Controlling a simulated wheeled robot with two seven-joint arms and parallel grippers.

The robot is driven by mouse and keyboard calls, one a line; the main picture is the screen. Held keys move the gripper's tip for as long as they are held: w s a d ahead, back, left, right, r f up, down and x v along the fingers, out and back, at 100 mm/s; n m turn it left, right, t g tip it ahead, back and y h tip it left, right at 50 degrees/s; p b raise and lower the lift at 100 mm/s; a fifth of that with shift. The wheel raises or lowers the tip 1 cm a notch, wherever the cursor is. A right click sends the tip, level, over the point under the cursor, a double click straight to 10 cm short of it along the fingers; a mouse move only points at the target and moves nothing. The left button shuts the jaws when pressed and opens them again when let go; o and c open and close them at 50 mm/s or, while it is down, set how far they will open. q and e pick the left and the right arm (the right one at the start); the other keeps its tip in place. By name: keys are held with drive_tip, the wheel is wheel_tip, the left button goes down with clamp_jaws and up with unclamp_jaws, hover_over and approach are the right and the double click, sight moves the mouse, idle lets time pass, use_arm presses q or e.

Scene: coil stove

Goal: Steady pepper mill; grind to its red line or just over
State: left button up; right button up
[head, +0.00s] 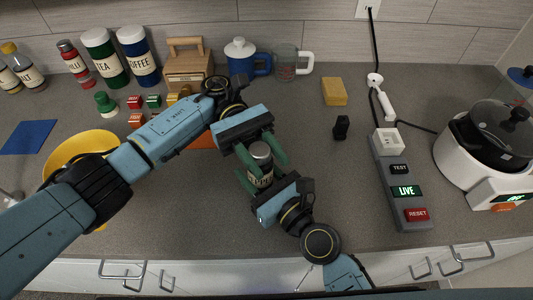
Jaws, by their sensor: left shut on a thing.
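The pepper mill (260,171), a small cylinder with a grey top and a partly readable "PEPPER" label, stands on the counter near the middle of the head view. My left gripper (262,158) comes from the upper left, its green fingers on both sides of the mill's upper part, shut on it. My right gripper (267,183) comes from the lower right, close against the mill's lower front. Its fingers are partly hidden, so I cannot tell whether it grips the mill. I cannot make out a red line; the lower mill is covered.
A yellow bowl (78,146) is partly behind my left arm. Jars, small boxes and mugs line the back wall. A yellow sponge (334,92) and a small black object (341,127) lie behind right. A power strip (400,185) and a white cooker (480,165) stand at right.

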sight(263, 157)
use_arm(q)
drive_tip(key=shift+s+m+g+y, duration=0.15)
drive_tip(key=shift+m+g+y, duration=0.35)
drive_tip(key=shift+m+y, duration=0.45)
drive_tip(key=shift+a+y, duration=0.15)
drive_tip(key=shift+y, duration=0.3)
drive_tip(key=o, duration=1)
drive_tip(key=shift+r, duration=0.1)
wheel_tip(263, 157, up, 10)
drive_tip(key=shift+f, duration=0.1)
